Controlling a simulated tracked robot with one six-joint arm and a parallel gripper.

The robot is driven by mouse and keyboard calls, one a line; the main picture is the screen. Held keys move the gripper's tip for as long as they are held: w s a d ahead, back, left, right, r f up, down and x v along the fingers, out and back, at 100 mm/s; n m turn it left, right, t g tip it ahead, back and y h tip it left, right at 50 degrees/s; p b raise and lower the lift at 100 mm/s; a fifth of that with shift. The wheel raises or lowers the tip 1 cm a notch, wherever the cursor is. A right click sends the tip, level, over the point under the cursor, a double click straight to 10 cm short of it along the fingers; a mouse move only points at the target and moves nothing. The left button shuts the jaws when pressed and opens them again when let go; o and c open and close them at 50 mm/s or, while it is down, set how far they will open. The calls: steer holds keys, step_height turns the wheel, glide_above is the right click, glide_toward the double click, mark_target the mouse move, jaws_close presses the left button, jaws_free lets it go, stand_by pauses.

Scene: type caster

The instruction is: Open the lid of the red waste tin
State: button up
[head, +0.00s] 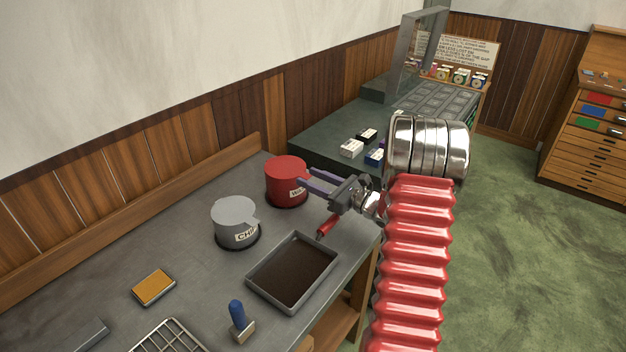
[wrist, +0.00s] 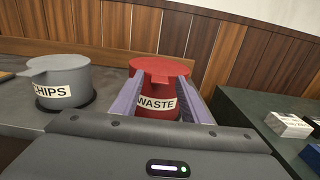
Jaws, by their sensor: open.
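The red waste tin (head: 286,184) stands upright on the grey bench, with its red lid shut on top. In the wrist view the tin (wrist: 156,88) has a white WASTE label and a lid tab (wrist: 160,77) facing me. My gripper (head: 304,182) is open, its purple-grey fingers pointing at the tin from the right in the head view. In the wrist view my gripper (wrist: 157,92) has one finger on each side of the tin, below or near the lid's level. I cannot tell whether the fingers touch it.
A grey CHIPS tin (head: 236,222) stands left of the red tin. A dark tray (head: 292,273), a red-handled object (head: 327,226), an orange pad (head: 153,287) and a blue-handled tool (head: 238,318) lie nearer. Small boxes (head: 352,149) sit on the green table behind.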

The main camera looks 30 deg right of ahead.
steer(key=shift+c, duration=0.3)
jaws_close()
stand_by(0.4)
